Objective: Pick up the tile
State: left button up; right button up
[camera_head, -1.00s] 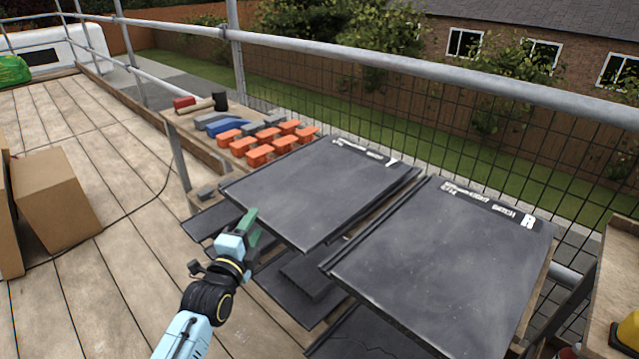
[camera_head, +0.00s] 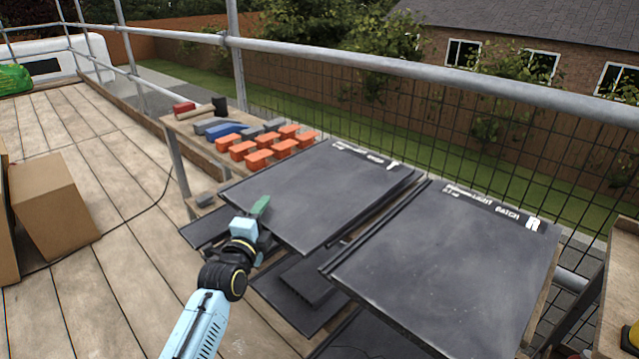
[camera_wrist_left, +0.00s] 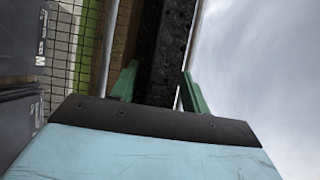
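A large dark grey tile (camera_head: 315,190) with white lettering at its far edge lies flat on the left stack. Its near-left edge overhangs towards my left arm. My left gripper (camera_head: 262,210) is at that edge; one green finger shows above it, and the other is hidden in the head view. In the left wrist view, the two green fingers (camera_wrist_left: 160,88) stand apart, with the tile's dark edge (camera_wrist_left: 166,50) between them. A gap shows beside the edge, so the gripper looks open around it. My right gripper is not in view.
A second dark tile (camera_head: 445,265) lies on the right stack. Orange blocks (camera_head: 258,158), a blue tool (camera_head: 226,131) and a mallet (camera_head: 219,107) lie on the bench behind. Lower tiles (camera_head: 290,300) jut out underneath. A metal rail (camera_head: 420,78) runs behind; a cardboard box (camera_head: 50,205) stands left.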

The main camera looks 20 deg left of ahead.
pick_arm(q)
grip_shut()
dwell(1.1)
jog(key=shift+r, duration=0.2)
